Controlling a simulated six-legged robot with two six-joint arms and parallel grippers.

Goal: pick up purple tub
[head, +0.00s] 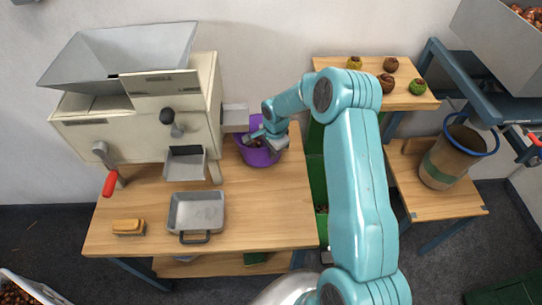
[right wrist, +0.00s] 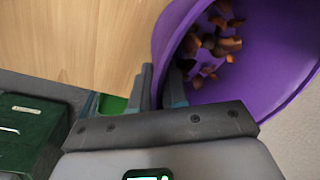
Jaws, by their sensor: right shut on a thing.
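The purple tub (head: 258,155) is on the wooden table's right side, below the spout of the cream machine. In the right wrist view the tub (right wrist: 270,75) fills the upper right, and brown chestnuts (right wrist: 212,45) lie inside it. My right gripper (head: 272,142) reaches over the tub from the right and hides part of it. In the right wrist view its fingers (right wrist: 162,88) are on either side of the tub's rim, shut on the wall. I cannot tell whether the tub is lifted off the table. My left gripper is not in view.
The cream machine (head: 135,130) with a grey hopper stands at the back left. A metal pan (head: 197,211) and a brush (head: 129,227) lie on the table (head: 265,225). A bucket with a blue rim (head: 446,160) stands at right. Green crates (right wrist: 30,135) are beside the table.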

